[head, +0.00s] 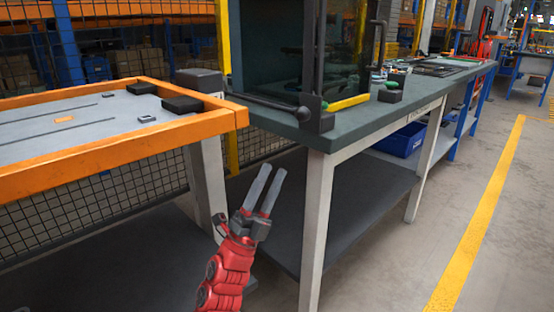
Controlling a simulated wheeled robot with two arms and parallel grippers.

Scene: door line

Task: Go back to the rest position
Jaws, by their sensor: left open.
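My left gripper (263,192) shows in the lower middle of the head view, at the end of my red arm. Its two grey fingers point up and are apart, with nothing between them. It is in front of the gap between the orange-framed table and the dark-topped workbench, apart from both as far as I can see. My right gripper is not in the view.
The orange-framed table (110,165) on the left carries dark blocks (182,104). The workbench (350,127) bears a glass-sided enclosure with a yellow edge (348,102). A blue bin (402,140) sits on its lower shelf. The floor right of the bench is clear, with a yellow line (480,225).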

